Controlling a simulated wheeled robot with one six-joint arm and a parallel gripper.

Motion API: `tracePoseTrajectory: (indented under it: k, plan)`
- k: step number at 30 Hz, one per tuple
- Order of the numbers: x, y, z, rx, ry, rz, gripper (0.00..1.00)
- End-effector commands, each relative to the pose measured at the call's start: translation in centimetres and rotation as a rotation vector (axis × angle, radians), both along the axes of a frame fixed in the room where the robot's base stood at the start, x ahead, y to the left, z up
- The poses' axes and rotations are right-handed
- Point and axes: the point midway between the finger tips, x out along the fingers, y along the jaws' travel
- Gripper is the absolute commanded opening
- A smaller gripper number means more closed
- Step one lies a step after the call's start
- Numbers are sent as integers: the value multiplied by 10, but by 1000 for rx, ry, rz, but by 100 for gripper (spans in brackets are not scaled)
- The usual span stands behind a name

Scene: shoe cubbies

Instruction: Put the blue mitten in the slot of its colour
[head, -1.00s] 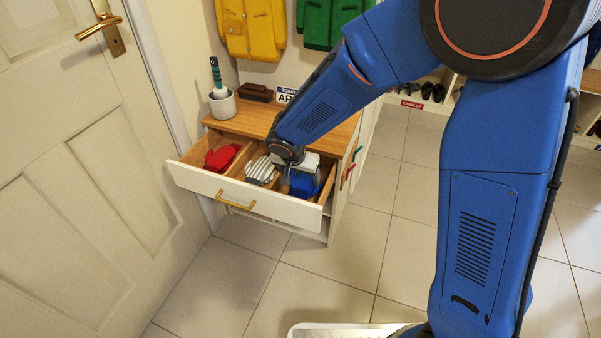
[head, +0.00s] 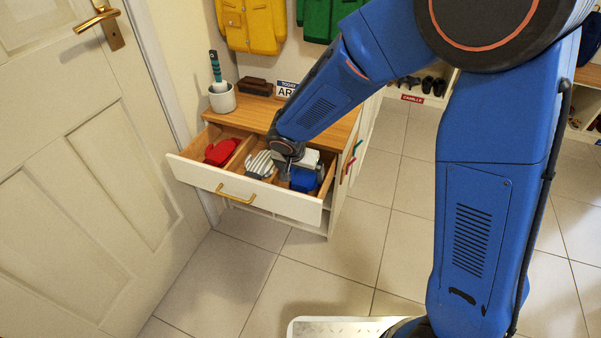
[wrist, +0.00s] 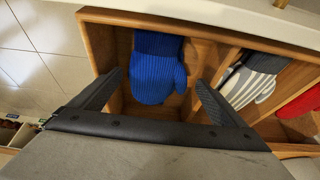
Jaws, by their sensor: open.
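The blue mitten (head: 303,180) lies in the right compartment of the open drawer (head: 245,197). In the wrist view the blue mitten (wrist: 155,72) lies on the wooden drawer floor, its ribbed cuff at the drawer's front and its thumb to the right. My gripper (head: 289,169) is over this compartment, partly hiding the mitten in the head view. In the wrist view my gripper (wrist: 159,80) is open, one finger to each side of the mitten. The mitten is not gripped. I cannot see a blue-marked slot.
A red mitten (head: 221,151) lies in the left compartment and a striped grey-and-white glove (head: 261,164) in the middle one, with wooden dividers between. A white pot (head: 222,100) with a brush and a brown brush (head: 256,87) stand on the cabinet top.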

Motion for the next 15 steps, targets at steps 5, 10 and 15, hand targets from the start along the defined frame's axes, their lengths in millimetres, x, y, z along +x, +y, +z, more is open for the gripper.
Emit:
tracePoseTrajectory:
  k: [5, 10, 15]
  plan:
    - [-4, 2, 12, 2, -3, 1, 95]
    - [-14, 6, 39, 4, -5, 0, 95]
    - [-26, 10, 70, 2, -4, 1, 95]
